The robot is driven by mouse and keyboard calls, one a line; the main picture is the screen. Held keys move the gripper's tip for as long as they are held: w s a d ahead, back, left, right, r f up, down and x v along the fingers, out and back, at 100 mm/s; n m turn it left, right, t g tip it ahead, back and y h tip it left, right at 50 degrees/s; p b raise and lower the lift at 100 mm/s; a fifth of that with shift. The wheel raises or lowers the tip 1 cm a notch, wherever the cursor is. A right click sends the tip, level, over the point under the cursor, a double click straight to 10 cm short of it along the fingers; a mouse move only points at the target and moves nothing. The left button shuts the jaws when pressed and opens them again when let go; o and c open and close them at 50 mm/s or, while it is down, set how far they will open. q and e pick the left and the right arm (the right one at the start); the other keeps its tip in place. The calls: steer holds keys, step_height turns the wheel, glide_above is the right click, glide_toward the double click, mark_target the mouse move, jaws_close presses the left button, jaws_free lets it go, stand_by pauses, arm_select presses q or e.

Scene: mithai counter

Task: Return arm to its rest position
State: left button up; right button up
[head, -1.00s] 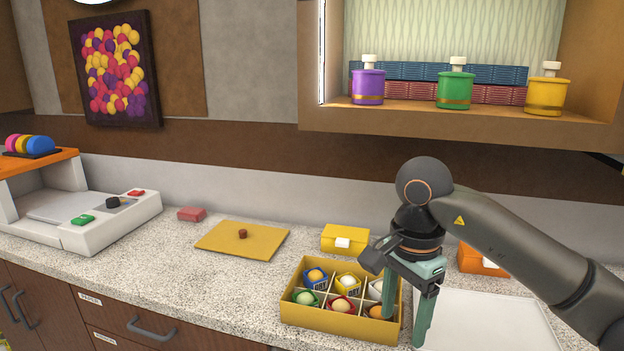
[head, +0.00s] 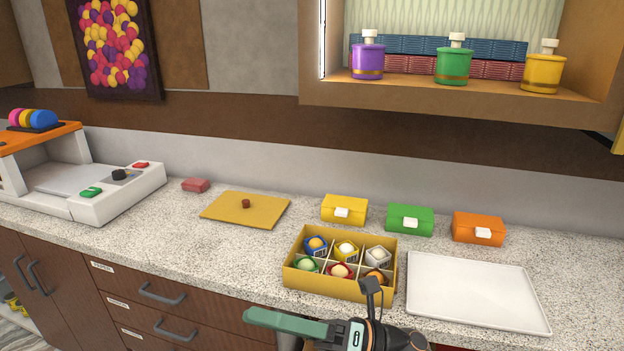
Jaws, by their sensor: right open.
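My right gripper (head: 290,328) is at the bottom edge of the head view, in front of the counter. It is open, and one green finger points left; the other is hidden or out of frame. It is apart from the yellow sweet box (head: 321,286), and nothing shows held in it. The box is open, with several compartments, each holding a sweet in a coloured cup. My left gripper is not in view.
A white tray (head: 478,312) lies right of the box. Yellow (head: 358,213), green (head: 424,222) and orange (head: 492,231) small boxes stand behind. A yellow lid with a brown knob (head: 221,213) lies left. A white machine (head: 109,200) stands far left. Drawers (head: 140,308) are below.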

steer(key=w+d+f+m+t+h+p, duration=0.15)
steer(key=d+f+m+t+h, duration=0.35)
steer(key=m, duration=0.5)
steer(key=w+d+f+m+t+h, duration=0.2)
steer(key=d+f+m+t+h, duration=0.3)
steer(key=m, duration=0.5)
steer(key=w+d+f+m+t+h, duration=0.25)
steer(key=f+m+t, duration=0.4)
steer(key=m, duration=0.35)
steer(key=s+d+f+m+g+h, duration=0.3)
steer(key=s+d+f+m, duration=0.2)
steer(key=s+f, duration=0.3)
steer(key=s+d+f+m+g+h+p, duration=0.1)
steer(key=s+d+f+m+g+h, duration=0.2)
steer(key=s+f, duration=0.5)
step_height(320, 180, down, 2)
steer(key=shift+d+f+m+g+h, duration=0.1)
steer(key=shift+d+m+g+h, duration=0.25)
steer(key=shift+d+m+h, duration=0.55)
steer(key=shift+s+d+m+y, duration=0.1)
steer(key=shift+m+y, duration=0.15)
steer(key=shift+m, duration=0.05)
